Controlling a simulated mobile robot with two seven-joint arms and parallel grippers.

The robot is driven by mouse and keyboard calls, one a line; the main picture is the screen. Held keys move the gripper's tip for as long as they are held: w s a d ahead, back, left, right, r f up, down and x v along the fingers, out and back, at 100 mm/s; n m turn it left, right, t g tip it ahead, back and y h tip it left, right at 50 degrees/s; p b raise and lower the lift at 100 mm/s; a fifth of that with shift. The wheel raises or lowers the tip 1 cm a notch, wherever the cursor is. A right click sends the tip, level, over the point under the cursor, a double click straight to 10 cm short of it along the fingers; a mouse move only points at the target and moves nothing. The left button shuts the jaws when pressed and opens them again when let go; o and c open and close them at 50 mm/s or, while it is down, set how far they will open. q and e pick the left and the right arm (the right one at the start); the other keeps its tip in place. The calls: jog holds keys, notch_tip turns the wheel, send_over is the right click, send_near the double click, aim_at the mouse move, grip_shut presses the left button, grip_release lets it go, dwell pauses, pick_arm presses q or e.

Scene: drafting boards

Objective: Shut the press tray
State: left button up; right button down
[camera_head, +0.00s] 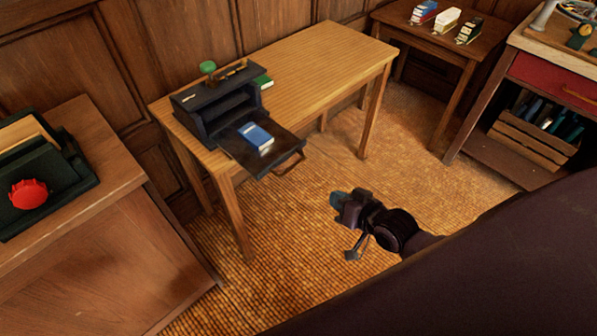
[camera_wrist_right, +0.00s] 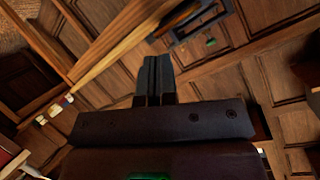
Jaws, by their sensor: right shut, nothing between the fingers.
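The dark press (camera_head: 215,103) stands on the left end of a wooden table. Its black press tray (camera_head: 236,150) is pulled out towards the front right and overhangs the table edge. A brown loop handle (camera_head: 290,164) is on the tray's front end. A blue and white item (camera_head: 256,137) lies on the tray. My right gripper (camera_head: 338,199) is shut and empty, in front of the handle, to its lower right, and apart from it. In the right wrist view its fingers (camera_wrist_right: 154,75) are together, with part of the press (camera_wrist_right: 205,32) beyond. My left gripper is not in view.
The wooden table (camera_head: 325,60) has bare top to the right of the press. A cabinet (camera_head: 90,240) with a black holder and red object stands at left. A small side table (camera_head: 440,37) and red-drawer cabinet (camera_head: 548,80) stand at right. The floor (camera_head: 300,240) between is clear.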

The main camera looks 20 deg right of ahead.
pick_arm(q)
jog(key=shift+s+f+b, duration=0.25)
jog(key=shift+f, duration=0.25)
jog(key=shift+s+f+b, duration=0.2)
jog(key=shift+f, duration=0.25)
pick_arm(e)
jog(key=w+a+f+m, duration=0.1)
jog(key=w+a+m, duration=0.1)
jog(key=w+m, duration=0.3)
jog(key=w+a+f+m+y, duration=0.1)
jog(key=w+a+f+m, duration=0.1)
jog(key=w+m, duration=0.4)
jog(key=shift+w+a, duration=0.45)
jog(key=shift+w, duration=0.5)
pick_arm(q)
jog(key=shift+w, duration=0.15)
